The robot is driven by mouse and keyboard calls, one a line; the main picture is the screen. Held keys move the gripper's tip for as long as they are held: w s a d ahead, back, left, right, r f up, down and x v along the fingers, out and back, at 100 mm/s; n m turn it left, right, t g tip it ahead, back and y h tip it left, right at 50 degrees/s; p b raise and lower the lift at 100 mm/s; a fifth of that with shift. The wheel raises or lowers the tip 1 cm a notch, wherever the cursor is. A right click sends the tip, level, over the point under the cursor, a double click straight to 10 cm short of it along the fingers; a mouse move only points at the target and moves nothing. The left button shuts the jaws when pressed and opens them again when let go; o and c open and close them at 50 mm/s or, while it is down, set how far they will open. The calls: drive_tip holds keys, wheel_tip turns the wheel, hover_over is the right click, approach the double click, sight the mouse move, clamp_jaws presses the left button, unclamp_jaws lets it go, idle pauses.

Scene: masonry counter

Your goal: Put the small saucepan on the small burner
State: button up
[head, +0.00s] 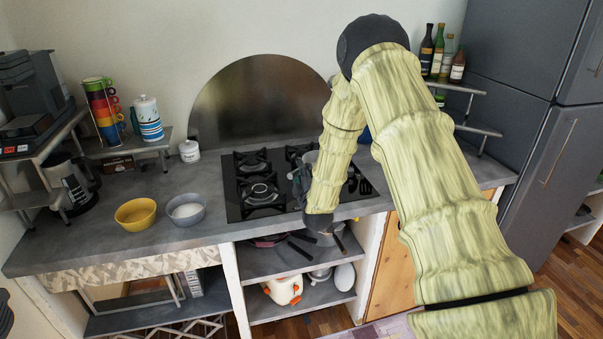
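The black gas hob (237,208) is set into the counter in front of a dark arched splashback. Two burners show on its left side: a front-left burner (260,191) and a back-left burner (252,161); both are bare. A back-right burner (297,152) shows partly; the rest of the right side is hidden by my arm. A grey metallic pan-like thing (311,157) shows beside my forearm over the hob, perhaps the small saucepan. My gripper (299,184) is a dark shape over the hob, mostly covered by my arm. Its fingers and any grip are hidden.
A yellow bowl (136,214) and a grey bowl (186,208) stand left of the hob. A white jar (190,151) stands behind them. Pans (268,240) and a white-orange pot (284,290) lie on shelves below. Bottles (440,55) stand on the right shelf.

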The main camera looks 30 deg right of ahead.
drive_tip(key=v, duration=1)
drive_tip(key=s+a+f+m+g+y+b, duration=0.1)
drive_tip(key=s+a+f+m+g, duration=0.2)
drive_tip(key=s+f, duration=0.45)
drive_tip(key=s+a+f+m+g+y+b, duration=0.15)
drive_tip(key=s+a+f, duration=0.35)
drive_tip(key=f, duration=0.5)
drive_tip(key=s+a+f+m+g+y, duration=0.1)
drive_tip(key=s+a+f+g+y, duration=0.1)
drive_tip(key=s+a+f+g, duration=0.5)
drive_tip(key=s+a+f+m+g, duration=0.1)
drive_tip(key=s+f, duration=0.3)
drive_tip(key=s, duration=0.5)
drive_tip(key=s+a+f+m+g+y+b, duration=0.1)
drive_tip(key=s+a+f+m+g, duration=0.1)
drive_tip(key=s, duration=0.7)
drive_tip(key=s+a+f+m+g, duration=0.2)
drive_tip(key=s+f, duration=0.4)
drive_tip(key=s, duration=0.3)
drive_tip(key=shift+f+m+b, duration=0.35)
drive_tip(key=shift+f+m, duration=0.05)
drive_tip(key=shift+m, duration=0.05)
